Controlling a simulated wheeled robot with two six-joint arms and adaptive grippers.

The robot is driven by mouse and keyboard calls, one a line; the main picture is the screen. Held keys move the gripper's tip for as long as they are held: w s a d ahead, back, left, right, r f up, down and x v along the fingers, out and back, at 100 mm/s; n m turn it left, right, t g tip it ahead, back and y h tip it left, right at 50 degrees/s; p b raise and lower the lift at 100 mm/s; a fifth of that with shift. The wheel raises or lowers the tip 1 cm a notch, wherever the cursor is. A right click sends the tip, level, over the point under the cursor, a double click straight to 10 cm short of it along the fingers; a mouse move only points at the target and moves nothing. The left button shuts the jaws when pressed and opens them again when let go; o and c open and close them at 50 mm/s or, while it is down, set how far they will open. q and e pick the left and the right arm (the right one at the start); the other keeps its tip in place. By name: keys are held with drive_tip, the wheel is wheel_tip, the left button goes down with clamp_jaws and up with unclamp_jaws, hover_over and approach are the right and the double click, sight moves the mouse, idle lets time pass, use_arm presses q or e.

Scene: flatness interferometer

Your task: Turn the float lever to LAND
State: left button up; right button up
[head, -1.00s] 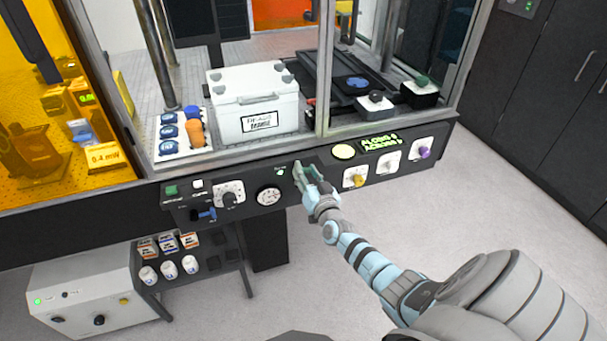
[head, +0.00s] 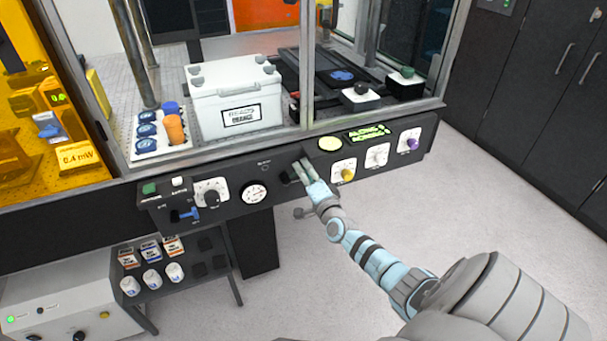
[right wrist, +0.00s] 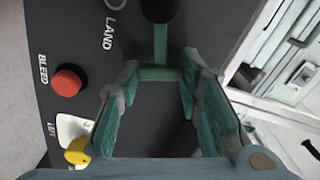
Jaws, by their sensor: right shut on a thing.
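The float lever shows in the right wrist view as a teal bar (right wrist: 160,45) with a crosspiece, running from a dark hub at the top edge. The label LAND (right wrist: 115,32) is printed on the dark panel left of the hub, beside a small round mark. My right gripper (right wrist: 160,85) has its two teal-padded fingers on either side of the crosspiece and is shut on it. In the head view my right gripper (head: 303,168) is at the front panel and covers most of the lever. The exact lever angle is hard to tell. My left gripper is out of view.
A red BLEED button (right wrist: 68,82) and a yellow knob (right wrist: 78,151) are close to my right fingers. A round gauge (head: 254,194) is left of the gripper on the front panel (head: 235,217). A white case (head: 235,98) stands behind the glass. Floor at right is clear.

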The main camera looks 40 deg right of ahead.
drive_tip(key=shift+s+d+f+m+b, duration=0.1)
drive_tip(key=shift+f+m+b, duration=0.45)
drive_tip(key=shift+m, duration=0.35)
drive_tip(key=shift+f+m+b, duration=0.5)
drive_tip(key=shift+f+m, duration=0.05)
drive_tip(key=shift+m, duration=0.35)
drive_tip(key=o, duration=1.2)
drive_tip(key=shift+c, duration=0.2)
drive_tip(key=v, duration=1.2)
